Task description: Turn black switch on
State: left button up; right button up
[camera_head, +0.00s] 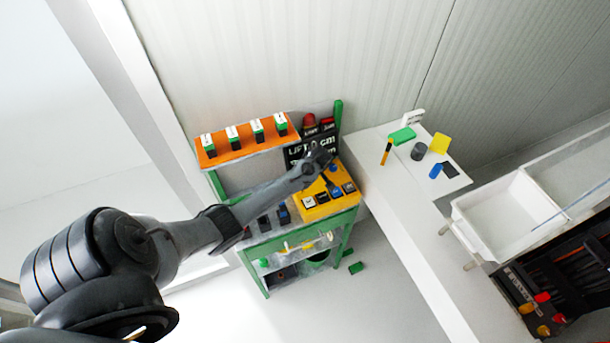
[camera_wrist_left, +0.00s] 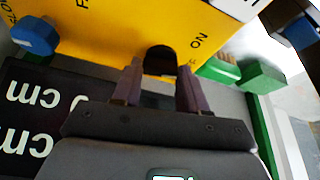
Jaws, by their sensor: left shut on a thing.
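The black switch (camera_wrist_left: 160,58) is on the yellow panel (camera_wrist_left: 110,25) in the left wrist view. The word ON is printed to its right, and a partly cut-off label starting with F is to its left. My left gripper (camera_wrist_left: 160,72) has its two fingers on either side of the black switch and is shut on it. In the head view the yellow panel (camera_head: 328,207) sits on the green-framed workbench, and my left gripper (camera_head: 328,170) is at its back edge. The gripper hides the switch there. My right gripper is not in view.
A blue knob (camera_wrist_left: 36,36) is on the left in the wrist view. A dark display (camera_head: 296,152) with white text stands behind the panel. An orange shelf (camera_head: 245,149) with several switches is to the left. A white table (camera_head: 385,180) with small objects is to the right.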

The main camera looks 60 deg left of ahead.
pick_arm(q)
jog(key=shift+w+r+n+g, duration=0.1)
jog(key=shift+n+g, duration=0.2)
jog(key=shift+n, duration=0.6)
jog(key=n+g, duration=0.1)
jog(key=n, duration=0.1)
jog(key=shift+n+h, duration=0.3)
jog(key=n+g, duration=0.1)
jog(key=n, duration=0.1)
jog(key=shift+w+n, duration=0.1)
jog(key=shift+n, duration=0.2)
jog(key=shift+n+h+b, duration=0.6)
jog(key=shift+n+b, duration=0.05)
jog(key=shift+n, duration=0.55)
jog(key=shift+a+g, duration=0.1)
jog(key=shift+g, duration=0.2)
jog(key=o, duration=1.1)
jog(key=shift+c, duration=0.2)
